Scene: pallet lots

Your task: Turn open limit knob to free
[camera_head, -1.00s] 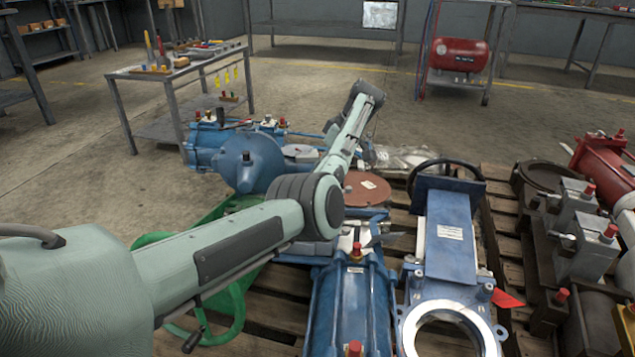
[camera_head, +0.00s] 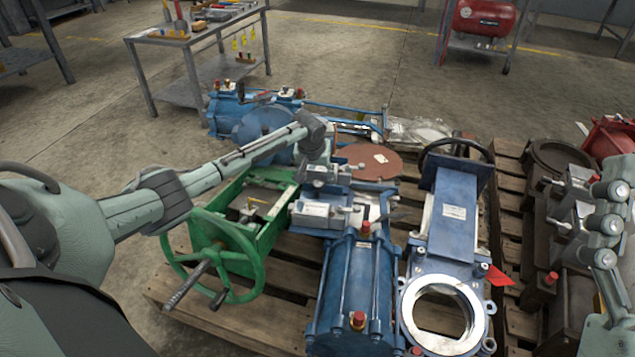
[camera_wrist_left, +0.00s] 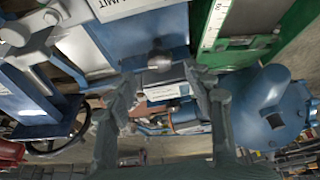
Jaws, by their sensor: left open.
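My left gripper (camera_head: 338,192) points down over the blue actuator unit behind the blue cylinder (camera_head: 352,285). The left wrist view shows its two fingers (camera_wrist_left: 165,88) spread apart, with nothing gripped. A small round silver knob (camera_wrist_left: 160,59) on a blue housing (camera_wrist_left: 140,35) lies between and just beyond the fingertips. It looks like the limit knob. A white label (camera_wrist_left: 118,6) ending in "LIMIT" is partly cut off at the top edge. The knob's pointer and setting cannot be read. My right arm (camera_head: 606,245) enters at the right edge; its finger state is unclear.
A green unit with a handwheel (camera_head: 215,255) stands left of the blue cylinder. A blue gate valve (camera_head: 452,235) with a dark handwheel stands to the right. Wooden pallets (camera_head: 275,305) lie beneath. A tool table (camera_head: 205,40) stands behind.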

